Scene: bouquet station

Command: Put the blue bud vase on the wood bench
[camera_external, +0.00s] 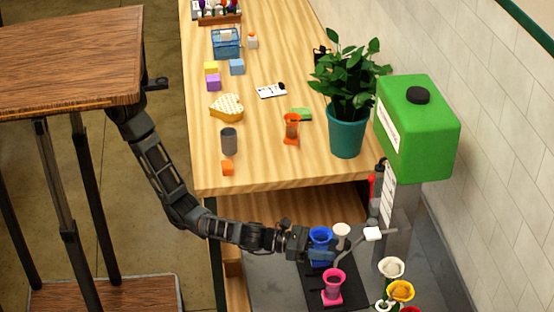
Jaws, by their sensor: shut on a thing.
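The blue bud vase (320,236) stands upright at the lower middle, over a dark mat (312,289) on the grey counter beyond the bench's near end. My gripper (318,254) reaches it from the left and is shut on it. The fingers cover part of its body, and I cannot tell whether its base touches the mat. The wood bench (265,165) is the long light-wood top above it in the picture.
A pink vase (332,284) and a cream vase (341,231) stand close to the blue one.

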